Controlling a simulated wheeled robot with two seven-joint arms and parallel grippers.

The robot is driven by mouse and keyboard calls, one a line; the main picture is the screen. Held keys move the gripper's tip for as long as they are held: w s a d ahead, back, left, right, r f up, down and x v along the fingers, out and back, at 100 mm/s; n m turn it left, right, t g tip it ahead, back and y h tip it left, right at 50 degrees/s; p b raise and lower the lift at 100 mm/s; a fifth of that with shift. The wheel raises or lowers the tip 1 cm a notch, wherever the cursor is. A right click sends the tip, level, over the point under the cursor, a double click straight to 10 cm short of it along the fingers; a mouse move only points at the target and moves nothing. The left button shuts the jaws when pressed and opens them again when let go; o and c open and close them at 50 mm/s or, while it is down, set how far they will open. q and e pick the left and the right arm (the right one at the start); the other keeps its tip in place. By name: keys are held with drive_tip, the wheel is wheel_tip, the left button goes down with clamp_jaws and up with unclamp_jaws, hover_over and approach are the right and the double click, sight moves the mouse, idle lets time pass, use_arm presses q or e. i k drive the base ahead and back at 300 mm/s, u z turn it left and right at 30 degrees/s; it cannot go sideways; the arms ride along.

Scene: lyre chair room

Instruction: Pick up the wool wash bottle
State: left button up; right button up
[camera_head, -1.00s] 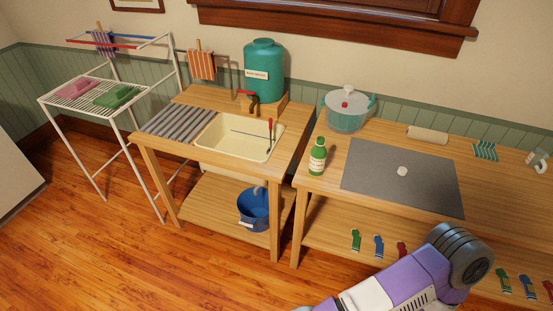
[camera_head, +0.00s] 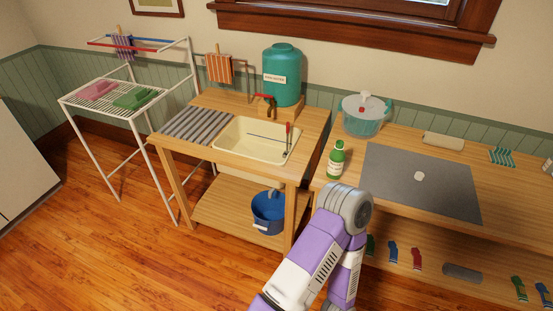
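A green bottle with a white label (camera_head: 335,160) stands upright near the left front corner of the right-hand wooden table (camera_head: 400,210). It looks like the wool wash bottle, but the label is too small to read. One purple and white arm of mine rises from the bottom of the view, its grey joint just below and in front of the bottle, apart from it in the picture. No gripper of mine shows in the view.
A grey mat (camera_head: 420,182) with a small white piece lies right of the bottle. A drying rack (camera_head: 120,110) stands far left.

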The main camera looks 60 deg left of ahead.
sight(337, 157)
drive_tip(key=u, duration=0.8)
drive_tip(key=i, duration=0.4)
